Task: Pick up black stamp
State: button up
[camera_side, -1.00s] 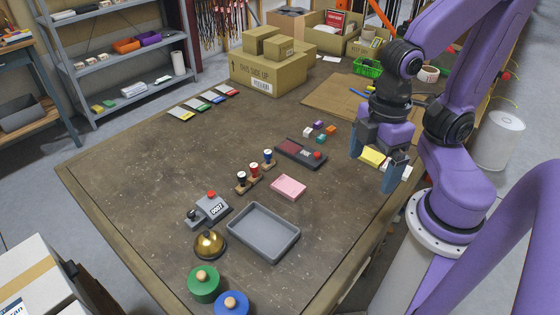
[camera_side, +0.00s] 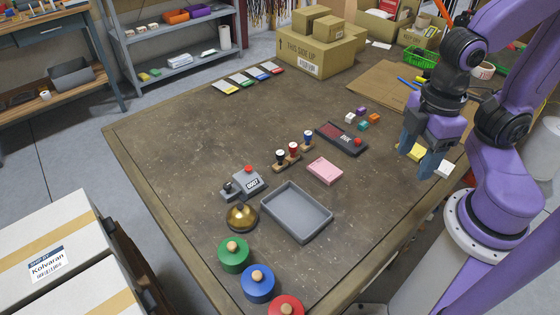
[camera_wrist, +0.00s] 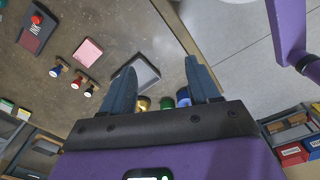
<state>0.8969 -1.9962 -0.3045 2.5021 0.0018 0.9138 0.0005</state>
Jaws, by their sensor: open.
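The black stamp (camera_side: 280,157) stands upright at the near-left end of a short row on the table. A red stamp (camera_side: 293,150) and a blue stamp (camera_side: 308,138) stand beside it, on small wooden holders. In the wrist view the black stamp (camera_wrist: 89,91) shows small at the lower left, left of my fingers. My gripper (camera_side: 417,160) is open and empty, above the right side of the table, well to the right of the stamps. Its two fingers are spread in the wrist view (camera_wrist: 160,75).
A grey tray (camera_side: 270,217), pink pad (camera_side: 325,171), dark red-buttoned box (camera_side: 342,138), numbering device (camera_side: 246,183) and brass bell (camera_side: 242,217) surround the stamps. Round colored pots with wooden knobs, including a green one (camera_side: 233,254), stand at the near edge. The table's left side is clear.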

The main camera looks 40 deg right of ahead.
jog(key=n+h, duration=0.2)
jog(key=n, duration=0.6)
send_over(280, 153)
jog(key=a, duration=0.1)
notch_tip(280, 153, down, 9)
jog(key=f, duration=0.6)
jog(key=d+f, duration=0.1)
jog(key=f, duration=0.3)
jog(key=shift+s, duration=0.3)
jog(key=shift+w+d+f, duration=0.1)
jog(key=shift+w+f, duration=0.1)
jog(key=shift+f, duration=1.4)
jog(key=shift+w+d+f, duration=0.1)
jog(key=shift+w+f, duration=0.05)
jog(key=shift+f, duration=1.45)
jog(key=shift+c, duration=0.2)
grip_shut()
